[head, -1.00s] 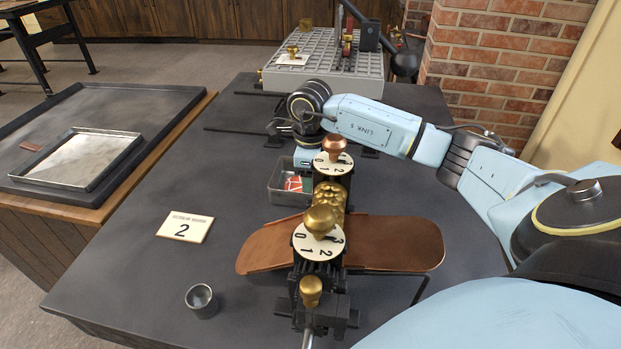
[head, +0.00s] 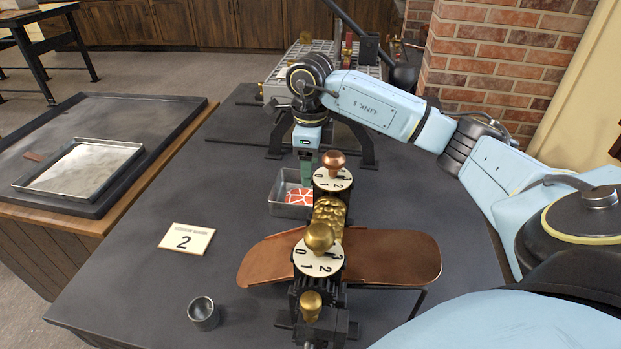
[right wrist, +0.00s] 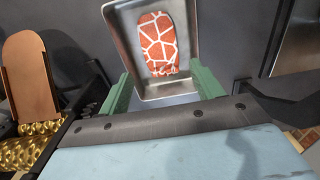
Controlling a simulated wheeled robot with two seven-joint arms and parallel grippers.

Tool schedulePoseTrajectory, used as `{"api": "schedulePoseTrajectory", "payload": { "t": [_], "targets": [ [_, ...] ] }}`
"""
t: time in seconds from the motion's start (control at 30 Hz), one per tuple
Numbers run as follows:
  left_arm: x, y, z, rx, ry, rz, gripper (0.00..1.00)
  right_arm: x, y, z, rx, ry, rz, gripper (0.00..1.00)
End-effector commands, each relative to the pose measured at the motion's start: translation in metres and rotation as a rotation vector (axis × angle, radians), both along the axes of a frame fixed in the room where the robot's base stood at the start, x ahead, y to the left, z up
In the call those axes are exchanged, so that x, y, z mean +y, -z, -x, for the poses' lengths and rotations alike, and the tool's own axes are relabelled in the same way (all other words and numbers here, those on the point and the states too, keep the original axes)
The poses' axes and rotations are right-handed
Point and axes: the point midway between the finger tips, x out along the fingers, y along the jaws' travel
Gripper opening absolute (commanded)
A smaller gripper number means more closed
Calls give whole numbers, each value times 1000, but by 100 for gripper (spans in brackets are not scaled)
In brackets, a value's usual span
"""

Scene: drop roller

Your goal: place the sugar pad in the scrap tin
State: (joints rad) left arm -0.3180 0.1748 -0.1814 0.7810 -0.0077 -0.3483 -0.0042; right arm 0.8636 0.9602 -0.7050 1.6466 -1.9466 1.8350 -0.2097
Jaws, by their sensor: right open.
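The sugar pad is an orange-red, rounded slab with white crack-like lines (head: 301,197). It lies inside the grey metal scrap tin (head: 283,209), behind the roller machine. In the right wrist view the pad (right wrist: 157,43) lies flat-looking on the floor of the tin (right wrist: 191,60), apart from my fingers. My right gripper (head: 306,178) is above the tin, pointing down, with green fingers. The right wrist view shows the right gripper (right wrist: 162,92) open and empty, its fingers spread wide. The machine hides part of the tin in the head view. My left gripper is not in view.
The roller machine with numbered dials (head: 318,258) and copper trays (head: 397,258) stands close in front of the tin. A small metal cup (head: 203,313) and a card marked 2 (head: 187,239) are at the left. A shallow tray (head: 80,168) lies on the side table.

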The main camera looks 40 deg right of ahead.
Motion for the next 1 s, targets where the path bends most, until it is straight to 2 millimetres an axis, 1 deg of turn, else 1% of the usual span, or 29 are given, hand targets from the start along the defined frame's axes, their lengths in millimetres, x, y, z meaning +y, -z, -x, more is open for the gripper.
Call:
{"api": "schedulePoseTrajectory", "payload": {
  "t": [0.03, 0.1, 0.2, 0.33, 0.67, 0.77, 1.0],
  "targets": [
    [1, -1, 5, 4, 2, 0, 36, 0, -12, -1, -4, -1, 0, 66],
    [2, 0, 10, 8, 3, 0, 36, 0, -23, 0, -1, -1, 0, 66],
    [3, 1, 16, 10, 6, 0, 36, 0, -33, 0, -1, -1, 0, 66],
    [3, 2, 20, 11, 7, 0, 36, 0, -39, 0, 1, 0, 0, 66],
    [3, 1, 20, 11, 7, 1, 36, 0, -40, 0, 1, 0, -1, 66],
    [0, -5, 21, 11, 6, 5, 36, 0, -47, 0, 1, 0, -1, 66],
    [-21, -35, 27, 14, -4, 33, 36, 0, -81, 0, 0, 0, 0, 66]
  ]
}}
